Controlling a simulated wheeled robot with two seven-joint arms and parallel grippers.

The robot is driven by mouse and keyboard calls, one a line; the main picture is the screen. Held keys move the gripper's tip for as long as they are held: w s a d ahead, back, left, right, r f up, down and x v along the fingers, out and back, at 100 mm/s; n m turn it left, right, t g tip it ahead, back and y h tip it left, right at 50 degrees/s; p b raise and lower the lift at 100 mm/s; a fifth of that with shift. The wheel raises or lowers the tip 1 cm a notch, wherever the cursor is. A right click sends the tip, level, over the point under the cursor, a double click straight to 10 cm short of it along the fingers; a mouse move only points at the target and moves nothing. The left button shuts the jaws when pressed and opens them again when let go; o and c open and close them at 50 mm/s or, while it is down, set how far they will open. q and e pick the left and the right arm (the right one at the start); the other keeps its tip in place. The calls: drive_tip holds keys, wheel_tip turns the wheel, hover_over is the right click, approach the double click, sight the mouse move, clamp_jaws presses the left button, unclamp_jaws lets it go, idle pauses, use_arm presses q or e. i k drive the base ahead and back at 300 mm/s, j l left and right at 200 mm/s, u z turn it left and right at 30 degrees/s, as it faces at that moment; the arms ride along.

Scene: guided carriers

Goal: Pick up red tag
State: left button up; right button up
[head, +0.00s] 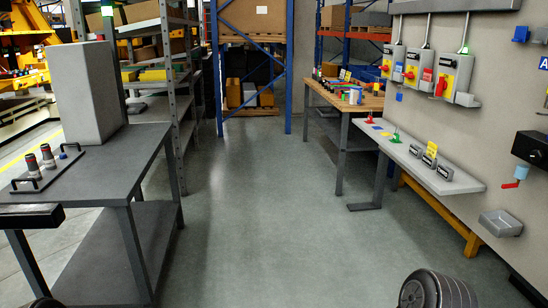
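A small red piece (369,119), which looks like the red tag, stands at the far end of the grey wall shelf (460,183) on the right. It is too small to make out its exact shape. A similar green piece (395,138) stands nearer on the same shelf, with a yellow piece (431,148) and several dark labelled blocks (430,160) further forward. No fingertips of either gripper show, and nothing in view touches the red piece.
A dark grey table (100,170) with a tall grey box (88,95) stands at left. A wooden workbench (345,97) is beyond the shelf. A ridged grey cylinder (438,290) is at bottom right; a dark block (30,216) is at the left edge. The middle floor is clear.

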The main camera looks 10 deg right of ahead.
sight(427, 73)
drive_tip(key=i+z, duration=0.2)
drive_tip(key=i, duration=0.3)
drive_tip(key=i+z, duration=0.25)
drive_tip(key=i, duration=0.25)
drive_tip(key=i+j+z, duration=0.2)
drive_tip(key=i, duration=0.35)
drive_tip(key=i+j+z, duration=0.25)
drive_tip(key=i, duration=0.25)
drive_tip(key=i+j+z, duration=0.2)
drive_tip(key=i, duration=0.25)
drive_tip(key=i+j+z, duration=0.4)
drive_tip(key=i, duration=0.2)
